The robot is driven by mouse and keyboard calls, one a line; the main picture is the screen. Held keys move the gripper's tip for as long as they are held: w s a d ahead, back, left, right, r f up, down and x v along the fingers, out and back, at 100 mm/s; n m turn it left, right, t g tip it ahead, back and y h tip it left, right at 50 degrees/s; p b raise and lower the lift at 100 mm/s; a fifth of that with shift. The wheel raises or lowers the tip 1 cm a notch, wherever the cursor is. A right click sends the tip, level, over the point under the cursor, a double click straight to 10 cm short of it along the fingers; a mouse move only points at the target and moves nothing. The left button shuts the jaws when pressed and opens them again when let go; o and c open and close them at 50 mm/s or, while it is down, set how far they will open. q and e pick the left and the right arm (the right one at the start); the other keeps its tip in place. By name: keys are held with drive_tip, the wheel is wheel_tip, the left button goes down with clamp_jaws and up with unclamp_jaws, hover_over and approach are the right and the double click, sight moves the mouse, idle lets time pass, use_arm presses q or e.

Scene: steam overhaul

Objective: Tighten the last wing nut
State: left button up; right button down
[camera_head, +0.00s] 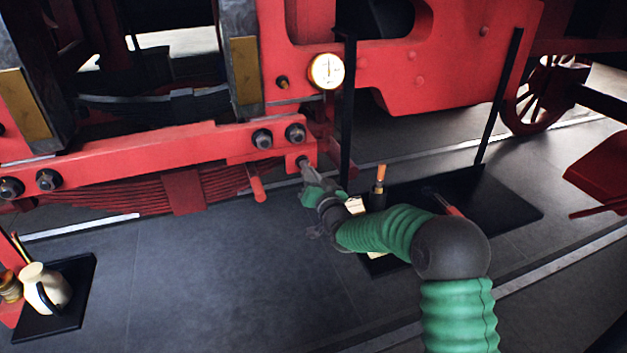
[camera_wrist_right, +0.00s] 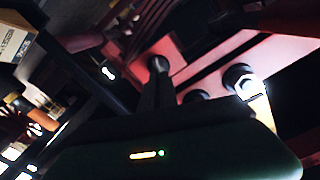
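My right gripper (camera_head: 305,167) reaches in from the lower right to the end of a red beam (camera_head: 215,141). In the right wrist view, its dark fingers (camera_wrist_right: 157,78) lie close together and point at a small round dark fastener (camera_wrist_right: 157,62) on a red plate. This may be the wing nut, but its wings cannot be made out. The fingertips overlap it, so I cannot tell whether they grip it. Two dark nuts, one left (camera_head: 262,138) and one right (camera_head: 295,132), sit on the beam just above the gripper. My left gripper is out of view.
A red handle (camera_head: 257,184) hangs below the beam, left of my gripper. A round gauge (camera_head: 326,71) is above. A black mat (camera_head: 507,207) with tools lies behind my right arm. A cream jug (camera_head: 45,287) stands at the lower left. The middle floor is clear.

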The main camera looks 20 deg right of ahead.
drive_tip(key=shift+w+a+r+m+b, duration=0.2)
drive_tip(key=shift+m+b, duration=0.6)
drive_tip(key=shift+m, duration=1.35)
drive_tip(key=shift+s+d+r+m+b, duration=0.25)
drive_tip(key=shift+m+b, duration=0.6)
drive_tip(key=shift+m, duration=1.35)
drive_tip(key=shift+w+a+r+m+b, duration=0.25)
drive_tip(key=shift+m+b, duration=0.55)
drive_tip(key=shift+m, duration=1.35)
drive_tip(key=shift+r, duration=0.1)
drive_tip(key=c, duration=2.1)
unclamp_jaws()
drive_tip(key=o, duration=0.5)
drive_tip(key=shift+s, duration=0.1)
drive_tip(key=shift+o, duration=0.2)
drive_tip(key=shift+s+f, duration=0.1)
drive_tip(key=shift+f, duration=0.15)
